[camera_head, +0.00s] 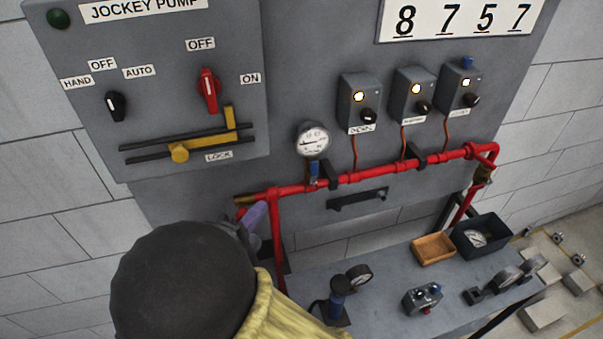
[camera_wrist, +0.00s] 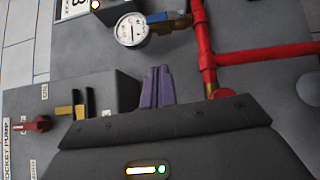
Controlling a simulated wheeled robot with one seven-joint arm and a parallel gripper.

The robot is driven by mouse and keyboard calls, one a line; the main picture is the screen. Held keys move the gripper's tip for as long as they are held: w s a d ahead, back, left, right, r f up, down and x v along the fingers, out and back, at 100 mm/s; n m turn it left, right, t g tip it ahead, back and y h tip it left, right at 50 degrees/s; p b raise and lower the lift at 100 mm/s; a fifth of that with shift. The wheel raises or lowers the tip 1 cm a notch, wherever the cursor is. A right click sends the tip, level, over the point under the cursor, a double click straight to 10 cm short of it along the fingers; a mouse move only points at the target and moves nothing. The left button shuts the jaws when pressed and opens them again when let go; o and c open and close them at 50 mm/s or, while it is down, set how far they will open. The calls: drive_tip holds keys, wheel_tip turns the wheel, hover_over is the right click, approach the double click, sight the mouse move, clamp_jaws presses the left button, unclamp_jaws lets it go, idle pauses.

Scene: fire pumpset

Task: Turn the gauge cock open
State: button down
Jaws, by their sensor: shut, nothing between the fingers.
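The round white pressure gauge (camera_head: 312,139) stands above the red pipe on the panel, and it also shows at the top of the wrist view (camera_wrist: 131,29). The gauge cock is on the short brass stem under it, with a small blue handle (camera_head: 315,169) that looks roughly in line with the stem; the handle also shows in the wrist view (camera_wrist: 156,17). My gripper has purple fingers (camera_wrist: 157,87), shut together and empty. In the head view the fingers (camera_head: 254,214) are left of and below the cock, apart from it, partly hidden behind my arm.
The red pipe (camera_head: 370,181) runs across the panel, with a vertical leg (camera_head: 277,240) close to my gripper. The jockey pump box (camera_head: 150,60) is at upper left. A bench (camera_head: 385,290) below holds a wooden tray (camera_head: 433,248), a dark bin (camera_head: 481,236) and spare gauges.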

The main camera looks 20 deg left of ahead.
drive_tip(key=shift+w, duration=0.1)
drive_tip(key=p, duration=0.3)
approach(314, 173)
drive_tip(key=w+a+r, duration=0.1)
drive_tip(key=w+a, duration=0.3)
drive_tip(key=w+d, duration=0.1)
drive_tip(key=w+d+p, duration=0.1)
drive_tip(key=d, duration=0.1)
drive_tip(key=shift+w+d+r, duration=0.15)
drive_tip(key=shift+w+d, duration=0.1)
drive_tip(key=shift+d, duration=0.2)
drive_tip(key=shift+w+p, duration=0.1)
drive_tip(key=shift+p, duration=0.35)
